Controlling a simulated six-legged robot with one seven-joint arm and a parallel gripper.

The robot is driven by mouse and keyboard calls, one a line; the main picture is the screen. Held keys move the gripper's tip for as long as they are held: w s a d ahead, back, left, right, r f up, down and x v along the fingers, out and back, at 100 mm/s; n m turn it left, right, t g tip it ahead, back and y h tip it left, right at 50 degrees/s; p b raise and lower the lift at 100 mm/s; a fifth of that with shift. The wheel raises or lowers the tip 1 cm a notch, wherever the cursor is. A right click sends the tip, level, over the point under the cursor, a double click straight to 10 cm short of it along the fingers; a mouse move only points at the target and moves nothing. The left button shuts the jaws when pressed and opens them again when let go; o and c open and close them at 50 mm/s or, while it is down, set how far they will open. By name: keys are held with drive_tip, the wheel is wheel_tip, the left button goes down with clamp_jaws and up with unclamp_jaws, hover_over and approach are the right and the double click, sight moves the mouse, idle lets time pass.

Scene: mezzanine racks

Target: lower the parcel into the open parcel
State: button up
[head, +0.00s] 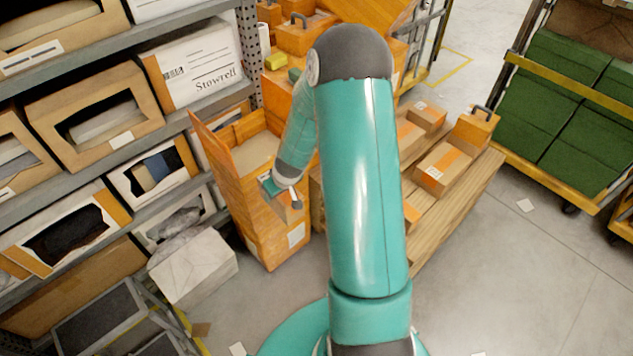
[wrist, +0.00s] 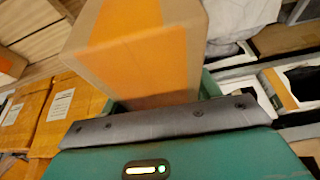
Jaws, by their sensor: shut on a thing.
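The open parcel (head: 272,238) is a tall orange-brown carton with raised flaps, standing on the floor between the rack and a pallet. My gripper (head: 284,195) is at the right side of its opening in the head view. It is shut on a small brown parcel with an orange band (wrist: 145,55), which fills the top middle of the wrist view beyond the jaws (wrist: 165,115). In the head view the held parcel is mostly hidden by my gripper and wrist. I cannot tell whether it is above the rim or partly inside.
A rack with cartons (head: 95,110) stands at left. A pallet (head: 455,205) with several parcels is at right. A white crumpled parcel (head: 193,267) lies beside the open parcel. A trolley with green crates (head: 560,90) stands at far right. Floor at lower right is mostly clear.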

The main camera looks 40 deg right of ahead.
drive_tip(key=w+a+r, duration=0.1)
drive_tip(key=w+a, duration=0.1)
drive_tip(key=a, duration=0.5)
drive_tip(key=w+a+r, duration=0.2)
drive_tip(key=a, duration=0.6)
drive_tip(key=shift+m, duration=0.3)
drive_tip(key=shift+s, duration=0.1)
